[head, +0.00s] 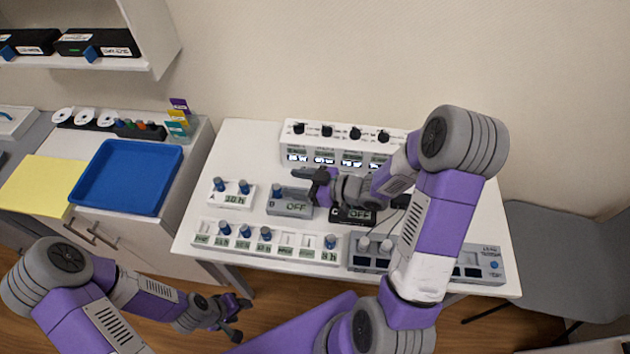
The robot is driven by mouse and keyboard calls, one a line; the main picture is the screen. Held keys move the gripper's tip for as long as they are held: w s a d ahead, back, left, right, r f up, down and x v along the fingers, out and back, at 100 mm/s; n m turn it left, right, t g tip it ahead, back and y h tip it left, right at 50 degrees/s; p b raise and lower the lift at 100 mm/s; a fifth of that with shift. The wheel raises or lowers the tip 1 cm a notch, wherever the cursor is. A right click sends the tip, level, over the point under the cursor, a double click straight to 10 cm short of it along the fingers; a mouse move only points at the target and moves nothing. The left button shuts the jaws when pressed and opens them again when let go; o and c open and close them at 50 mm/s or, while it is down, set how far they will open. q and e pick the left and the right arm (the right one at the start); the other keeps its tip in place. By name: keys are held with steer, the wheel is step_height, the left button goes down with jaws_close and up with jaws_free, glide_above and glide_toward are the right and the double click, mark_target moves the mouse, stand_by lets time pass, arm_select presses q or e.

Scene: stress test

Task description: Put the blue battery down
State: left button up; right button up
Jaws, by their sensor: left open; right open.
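Several blue batteries stand upright on the white table in the head view. Two are in the box marked A (232,200); one blue battery (277,191) is in the grey box (290,207) reading OFF. More stand in the long front strip (285,254), one blue battery (330,242) at its right end. My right gripper (307,183) is open above the grey box, just right of its battery, with nothing seen between the fingers. My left gripper (240,318) is open and empty, low in front of the table. Which battery the task means cannot be told.
A white panel (300,140) with black knobs stands at the table's back. My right arm partly hides a dark box (352,215) reading OFF and a grey console (480,258). A blue tray (125,175) lies on the left cabinet. A grey chair (565,250) stands right.

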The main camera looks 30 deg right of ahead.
steer(key=p+v, duration=0.1)
steer(key=v, duration=0.4)
steer(key=shift+s+d+r, duration=0.15)
steer(key=shift+s+d, duration=0.1)
steer(key=shift+s, duration=0.05)
